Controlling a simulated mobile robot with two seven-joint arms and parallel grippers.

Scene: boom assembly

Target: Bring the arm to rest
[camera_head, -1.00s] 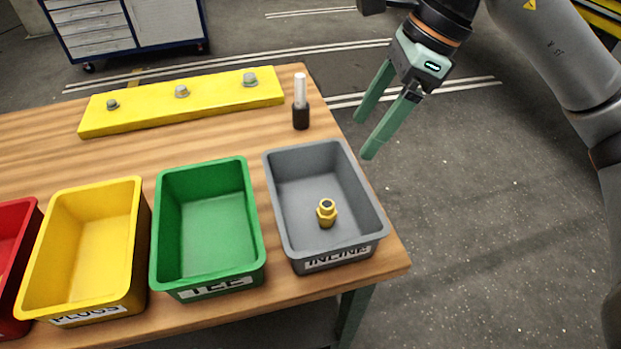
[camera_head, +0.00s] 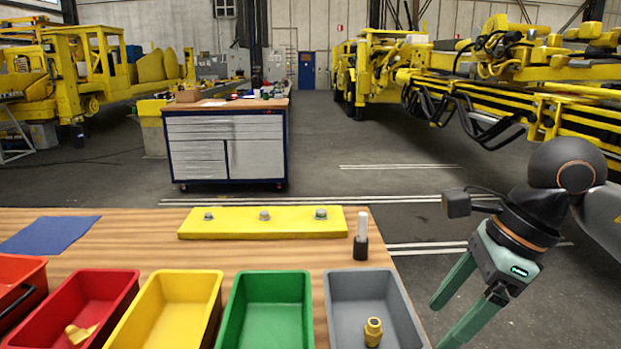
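My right gripper (camera_head: 452,322) hangs at the right, past the table's right edge, beside the grey bin (camera_head: 337,288). Its two green fingers are spread apart with nothing between them. The grey bin holds one brass fitting (camera_head: 373,332). My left gripper does not show.
The wooden table (camera_head: 290,252) carries a row of bins: red (camera_head: 122,287), yellow (camera_head: 208,287), green (camera_head: 297,287) and grey. A yellow plate (camera_head: 290,228) with bolts and a white-and-black marker-like object (camera_head: 361,240) stand behind them. A workbench (camera_head: 225,150) and yellow machines are farther back.

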